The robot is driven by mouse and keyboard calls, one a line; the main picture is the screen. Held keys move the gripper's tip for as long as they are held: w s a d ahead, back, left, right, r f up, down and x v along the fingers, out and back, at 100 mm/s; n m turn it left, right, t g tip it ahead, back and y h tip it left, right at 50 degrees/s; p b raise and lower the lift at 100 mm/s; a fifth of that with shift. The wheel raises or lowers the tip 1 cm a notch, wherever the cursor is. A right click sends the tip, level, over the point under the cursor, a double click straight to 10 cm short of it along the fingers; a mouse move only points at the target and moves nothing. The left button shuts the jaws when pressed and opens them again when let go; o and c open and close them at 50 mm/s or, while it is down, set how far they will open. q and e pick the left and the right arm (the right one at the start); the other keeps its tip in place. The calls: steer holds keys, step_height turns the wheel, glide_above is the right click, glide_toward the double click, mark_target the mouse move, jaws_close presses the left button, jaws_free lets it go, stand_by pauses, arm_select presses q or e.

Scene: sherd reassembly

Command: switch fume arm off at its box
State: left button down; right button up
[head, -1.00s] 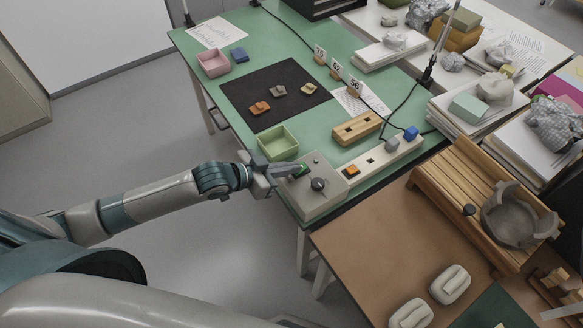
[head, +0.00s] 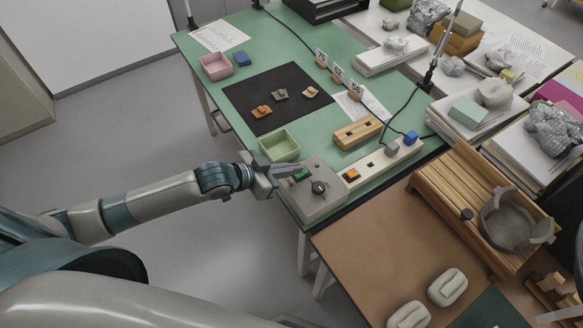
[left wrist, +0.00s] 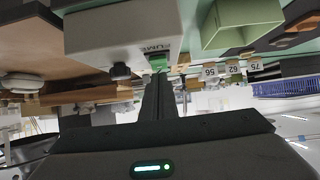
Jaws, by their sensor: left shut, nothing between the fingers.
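The fume box (head: 322,202) is a grey box at the near corner of the green table, with a green switch (head: 302,175) and a black knob (head: 319,187) on top. My left gripper (head: 298,169) is shut and empty, its fingertips right by the green switch. The left wrist view looks upside down: the box (left wrist: 115,32) carries lettering reading "FUME", and the green switch (left wrist: 158,63) lies just beyond my closed fingers (left wrist: 158,90). I cannot tell whether the fingertips touch the switch. My right gripper is not in view.
A green tray (head: 294,145) stands close behind the box. A power strip (head: 360,178) with an orange switch (head: 352,175) lies to its right, beside a wooden block (head: 358,132). A black mat (head: 245,97) with sherds lies farther back. The brown table (head: 350,245) is to the right.

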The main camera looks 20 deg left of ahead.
arm_select(q)
steer(key=shift+r, duration=0.15)
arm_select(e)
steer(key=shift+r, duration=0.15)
